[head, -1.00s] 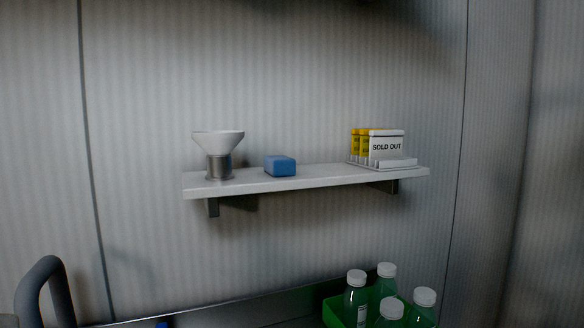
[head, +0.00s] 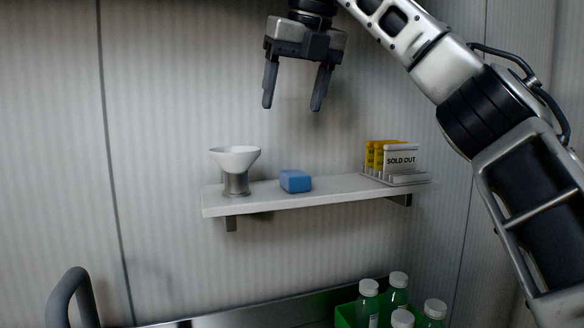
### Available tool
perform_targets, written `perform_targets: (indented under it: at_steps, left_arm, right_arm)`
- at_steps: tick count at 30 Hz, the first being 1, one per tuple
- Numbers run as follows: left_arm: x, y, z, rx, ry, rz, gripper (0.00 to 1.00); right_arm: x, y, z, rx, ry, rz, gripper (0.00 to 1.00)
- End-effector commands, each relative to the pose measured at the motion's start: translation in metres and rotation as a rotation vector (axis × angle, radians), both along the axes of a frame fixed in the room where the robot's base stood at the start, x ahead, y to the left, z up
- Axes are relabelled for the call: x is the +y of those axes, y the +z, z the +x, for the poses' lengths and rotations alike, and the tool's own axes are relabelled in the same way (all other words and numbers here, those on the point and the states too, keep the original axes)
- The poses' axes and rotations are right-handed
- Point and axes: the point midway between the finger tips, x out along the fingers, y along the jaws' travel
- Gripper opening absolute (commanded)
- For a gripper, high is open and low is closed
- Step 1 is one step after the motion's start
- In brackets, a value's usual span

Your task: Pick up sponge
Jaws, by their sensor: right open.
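The sponge (head: 295,181) is a small blue block lying on a white wall shelf (head: 325,196), between a funnel-shaped white cup on a metal base and a rack of signs. My right gripper (head: 292,106) comes in from the upper right. It is open and empty, fingers pointing down, above the sponge in the picture and apart from it. How far it is in depth from the shelf I cannot tell. My left gripper is not in view.
The white funnel on its metal base (head: 236,182) stands close left of the sponge. A rack with yellow cards and a "SOLD OUT" sign (head: 401,161) stands at the shelf's right end. Below right, a green crate (head: 345,314) holds several white-capped bottles. A dark curved handle (head: 72,290) is at lower left.

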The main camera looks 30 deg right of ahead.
Motion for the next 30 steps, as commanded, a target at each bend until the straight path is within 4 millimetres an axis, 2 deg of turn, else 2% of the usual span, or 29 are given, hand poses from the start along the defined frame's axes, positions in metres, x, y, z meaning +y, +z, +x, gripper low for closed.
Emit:
perform_targets:
  at_steps: [1,3,7,21,30]
  left_arm:
    - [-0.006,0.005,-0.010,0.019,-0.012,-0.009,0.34]
    - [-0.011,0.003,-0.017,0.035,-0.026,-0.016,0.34]
    - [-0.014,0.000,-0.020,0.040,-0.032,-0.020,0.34]
    - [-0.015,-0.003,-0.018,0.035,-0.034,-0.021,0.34]
    - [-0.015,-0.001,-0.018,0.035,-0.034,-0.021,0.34]
  right_arm:
    - [-0.013,0.010,0.000,-0.001,-0.043,-0.025,0.66]
    - [-0.023,0.011,0.000,0.000,-0.076,-0.050,0.66]
    - [-0.027,0.005,0.003,0.003,-0.087,-0.060,0.66]
    - [-0.034,-0.076,0.035,0.003,-0.082,-0.059,0.66]
    - [-0.035,-0.098,0.043,0.002,-0.081,-0.059,0.66]
